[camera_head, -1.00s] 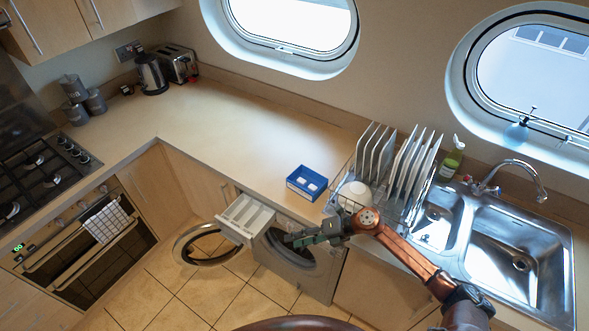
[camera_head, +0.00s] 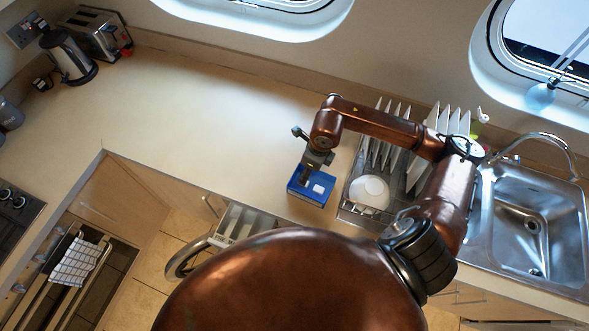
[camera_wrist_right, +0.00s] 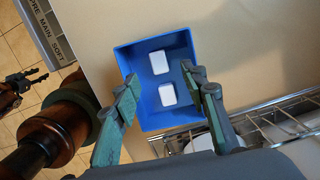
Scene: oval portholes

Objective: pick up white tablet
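Two white tablets lie flat in a small blue box (camera_head: 312,199) on the counter. In the right wrist view the upper tablet (camera_wrist_right: 159,62) and the lower tablet (camera_wrist_right: 167,95) lie apart on the floor of the box (camera_wrist_right: 147,119). In the head view one tablet (camera_head: 318,189) shows and the other is hidden by my gripper. My right gripper (camera_head: 305,179) points down over the box. In the right wrist view its fingers (camera_wrist_right: 163,82) are spread, with nothing between them touched. My left gripper seems to show, small and dark, at that view's left edge (camera_wrist_right: 25,82).
A wire dish rack with plates (camera_head: 395,140) and a white bowl (camera_head: 369,192) stands just right of the box. The sink (camera_head: 530,225) is farther right. An open drawer (camera_head: 240,222) is below the counter edge. The counter (camera_head: 190,110) left of the box is clear.

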